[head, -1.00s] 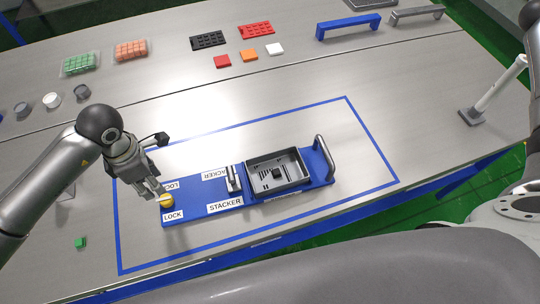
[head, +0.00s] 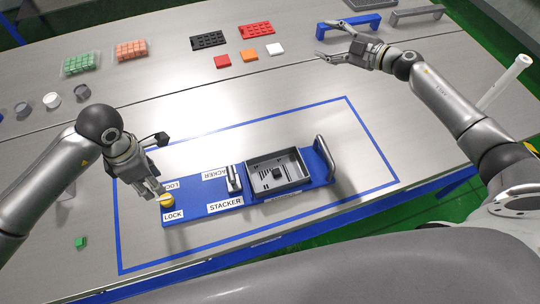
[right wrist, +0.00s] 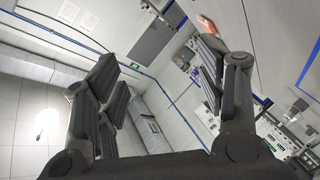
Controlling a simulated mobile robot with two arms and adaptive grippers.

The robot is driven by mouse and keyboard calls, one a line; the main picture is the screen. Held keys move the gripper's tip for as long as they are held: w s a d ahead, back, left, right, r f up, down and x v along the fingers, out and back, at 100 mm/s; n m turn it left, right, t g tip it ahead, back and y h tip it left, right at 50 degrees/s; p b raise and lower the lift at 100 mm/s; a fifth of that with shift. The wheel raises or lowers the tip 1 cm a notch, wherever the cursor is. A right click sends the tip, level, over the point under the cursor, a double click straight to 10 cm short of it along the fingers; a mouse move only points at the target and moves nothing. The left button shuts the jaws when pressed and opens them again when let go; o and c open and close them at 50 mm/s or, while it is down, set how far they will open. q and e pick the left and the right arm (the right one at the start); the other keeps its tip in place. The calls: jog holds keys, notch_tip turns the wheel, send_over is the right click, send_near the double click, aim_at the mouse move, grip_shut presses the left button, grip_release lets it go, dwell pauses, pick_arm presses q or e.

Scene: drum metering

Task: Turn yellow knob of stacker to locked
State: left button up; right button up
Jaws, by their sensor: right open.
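The stacker (head: 252,202) is a blue base plate with labels, lying inside a blue taped outline on the table. Its yellow knob (head: 167,201) is at the plate's left end, by the LOCK label (head: 173,215). My left gripper (head: 158,193) points down with its fingertips at the knob; whether they touch or grip it cannot be told. The knob's upper part is partly covered by the fingers. My right gripper (head: 322,42) is open and empty, at the back of the table near the blue handle. Its open fingers also show in the right wrist view (right wrist: 155,95).
A grey tray (head: 305,180) and an upright metal handle (head: 325,155) sit on the stacker's right part. A blue handle (head: 343,31), a grey handle (head: 418,14), colored blocks and racks stand at the back. A white-topped post (head: 506,80) stands at right.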

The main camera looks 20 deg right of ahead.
jog(key=s+a+f+n+g+y, duration=0.1)
jog(key=s+a+f+g+y, duration=0.1)
jog(key=s+a+f+g, duration=0.45)
jog(key=s+a+f+n+g+y, duration=0.1)
jog(key=s+a+y, duration=0.25)
jog(key=a, duration=0.65)
jog(key=g, duration=0.6)
send_near(233, 174)
jog(key=shift+w+d+f+m, duration=0.2)
jog(key=shift+f+m, duration=0.2)
jog(key=shift+f, duration=0.2)
jog(key=x, duration=1)
jog(key=shift+w+a+f, duration=0.1)
jog(key=shift+a, duration=0.1)
jog(key=shift+c, duration=0.5)
grip_shut()
